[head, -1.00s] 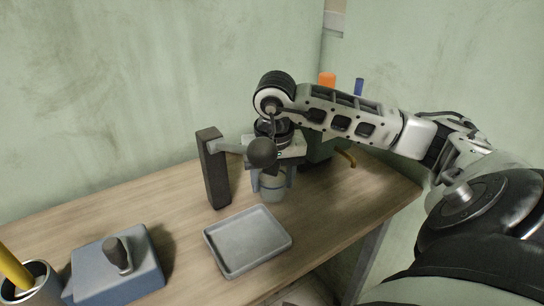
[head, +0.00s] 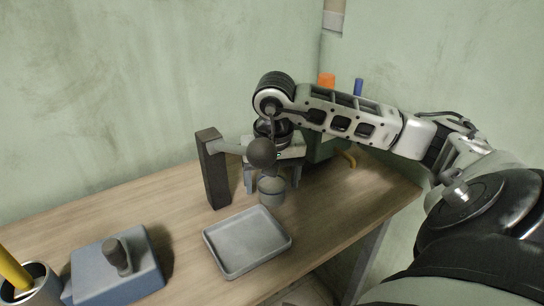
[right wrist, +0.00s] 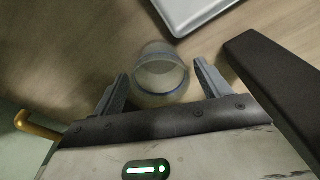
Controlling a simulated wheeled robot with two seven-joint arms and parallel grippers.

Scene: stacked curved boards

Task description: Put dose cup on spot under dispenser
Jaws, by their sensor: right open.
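The dose cup (head: 271,194), a small grey translucent cup, stands upright on the table below the dispenser's round dark head (head: 262,152). The dispenser's dark post (head: 213,172) rises to the left of the cup. My right gripper (head: 272,186) is open, its fingers on either side of the cup. In the right wrist view the cup (right wrist: 160,72) sits between the spread fingers (right wrist: 161,84), with gaps at both sides. The spot is not visible; I cannot tell whether the cup covers it. My left gripper is not in view.
A grey tray (head: 217,260) lies just in front of the cup. A blue block with a dark knob (head: 135,285) and a holder with a yellow stick (head: 37,287) are at the left. A green box (head: 326,148) stands behind my gripper.

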